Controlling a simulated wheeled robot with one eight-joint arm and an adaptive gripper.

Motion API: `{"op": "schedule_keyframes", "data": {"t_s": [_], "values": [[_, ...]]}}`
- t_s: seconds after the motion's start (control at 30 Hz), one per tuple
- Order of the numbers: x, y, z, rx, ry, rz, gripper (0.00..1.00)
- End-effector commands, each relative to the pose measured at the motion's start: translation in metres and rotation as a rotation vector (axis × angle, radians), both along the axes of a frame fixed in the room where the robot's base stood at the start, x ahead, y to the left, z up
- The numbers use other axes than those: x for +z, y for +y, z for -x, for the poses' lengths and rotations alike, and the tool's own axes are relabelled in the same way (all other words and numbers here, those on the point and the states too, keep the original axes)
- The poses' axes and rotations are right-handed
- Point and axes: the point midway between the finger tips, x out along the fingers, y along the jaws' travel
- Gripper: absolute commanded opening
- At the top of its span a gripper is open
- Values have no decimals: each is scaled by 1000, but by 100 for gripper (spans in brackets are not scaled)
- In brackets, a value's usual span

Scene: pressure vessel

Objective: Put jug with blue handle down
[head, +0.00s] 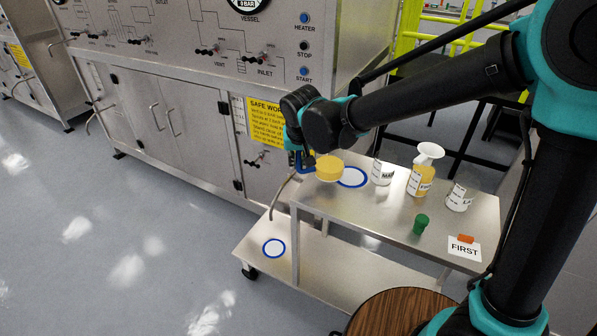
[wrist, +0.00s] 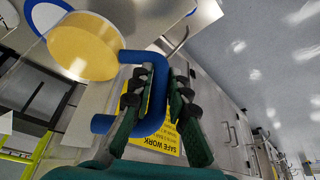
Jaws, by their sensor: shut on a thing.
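The jug, with yellow contents (head: 329,169) and a blue handle (head: 306,163), is at the left end of the cart's top. My gripper (head: 300,150) is shut on the blue handle. In the wrist view the handle (wrist: 158,92) passes between the green fingers of my gripper (wrist: 165,95), and the round yellow body (wrist: 85,46) is at upper left. A white circle with a blue ring (head: 352,178) lies on the cart top just right of the jug, partly hidden by it. The gap beneath the jug is hard to judge.
The metal cart (head: 320,210) also bears a white container (head: 382,173), a yellow bottle with a funnel (head: 420,178), another white container (head: 459,198), a green piece (head: 421,224) and a FIRST card (head: 464,249). Another blue-ringed circle (head: 273,248) is on the lower shelf. The vessel cabinet (head: 180,110) stands behind.

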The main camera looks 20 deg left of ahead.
Motion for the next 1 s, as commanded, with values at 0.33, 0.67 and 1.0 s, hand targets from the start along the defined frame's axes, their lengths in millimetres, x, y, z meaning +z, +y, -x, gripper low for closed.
{"op": "schedule_keyframes", "data": {"t_s": [0.33,0.67,1.0], "values": [[-37,0,0,0,0,0,0],[-39,0,0,0,0,0,0],[-40,0,0,0,0,0,37]]}}
